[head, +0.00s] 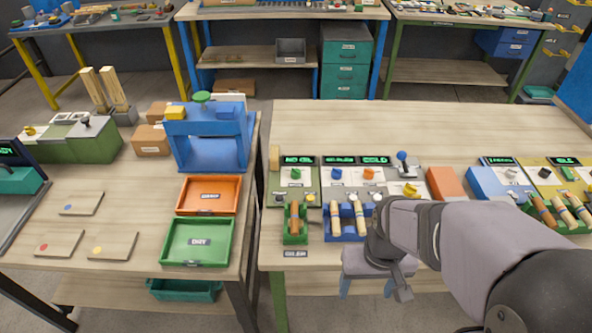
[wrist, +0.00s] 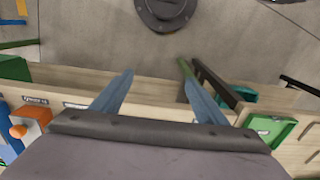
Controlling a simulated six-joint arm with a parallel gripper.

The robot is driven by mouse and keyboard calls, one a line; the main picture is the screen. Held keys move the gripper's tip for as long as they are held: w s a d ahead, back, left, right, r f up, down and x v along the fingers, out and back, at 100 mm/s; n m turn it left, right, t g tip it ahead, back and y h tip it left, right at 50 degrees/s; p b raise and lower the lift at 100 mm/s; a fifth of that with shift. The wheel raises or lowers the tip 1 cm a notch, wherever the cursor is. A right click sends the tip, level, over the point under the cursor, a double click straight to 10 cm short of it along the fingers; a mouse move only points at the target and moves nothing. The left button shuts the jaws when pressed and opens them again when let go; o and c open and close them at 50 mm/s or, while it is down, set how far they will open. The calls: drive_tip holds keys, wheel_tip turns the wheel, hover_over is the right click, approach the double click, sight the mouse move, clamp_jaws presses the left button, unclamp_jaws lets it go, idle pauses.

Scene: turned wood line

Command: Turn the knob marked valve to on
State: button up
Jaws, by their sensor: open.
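A row of control panels stands on the right bench in the head view. It carries a green knob (head: 295,174), a blue knob (head: 336,175), an orange knob (head: 369,173), a yellow knob (head: 411,190) and a blue ball-topped lever (head: 402,156). The labels are too small to read, so I cannot tell which knob is marked valve. My gripper (head: 367,288) is open and empty at the bench's front edge, nearer the camera than the panels. In the wrist view its two blue fingers (wrist: 157,77) are spread over the bench edge and floor, with no knob between them.
Green and blue holders with wooden pieces (head: 294,222) stand before the panels. An orange block (head: 444,184) sits to their right. The left bench holds an orange tray (head: 236,208) and a green tray (head: 163,250). The bench behind the panels is clear.

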drive_tip(key=w+a+r+n, duration=0.1)
drive_tip(key=w, duration=0.6)
drive_tip(key=w+a+r+n+y, duration=0.1)
drive_tip(key=w+a+n, duration=0.1)
drive_tip(key=w, duration=0.6)
drive_tip(key=w+a+r+n+t, duration=0.1)
drive_tip(key=w, duration=0.7)
drive_tip(key=shift+a+n, duration=0.2)
drive_tip(key=shift+n, duration=0.1)
drive_tip(key=c, duration=0.4)
drive_tip(key=w+a+n+y, duration=0.1)
drive_tip(key=w+a+n, duration=0.2)
drive_tip(key=w, duration=0.6)
drive_tip(key=n+t+y, duration=0.1)
drive_tip(key=n+y, duration=0.1)
drive_tip(key=n, duration=0.1)
approach(297, 170)
drive_tip(key=f, duration=0.2)
drive_tip(key=shift+w+a+r+n+b, duration=0.1)
drive_tip(key=shift+a+n+b, duration=0.2)
drive_tip(key=shift+a+n, duration=0.2)
drive_tip(key=shift+p+x, duration=1.35)
drive_tip(key=shift+x, duration=2.25)
drive_tip(key=shift+w+d, duration=0.1)
drive_tip(key=shift+w, duration=0.05)
drive_tip(key=c, duration=1.1)
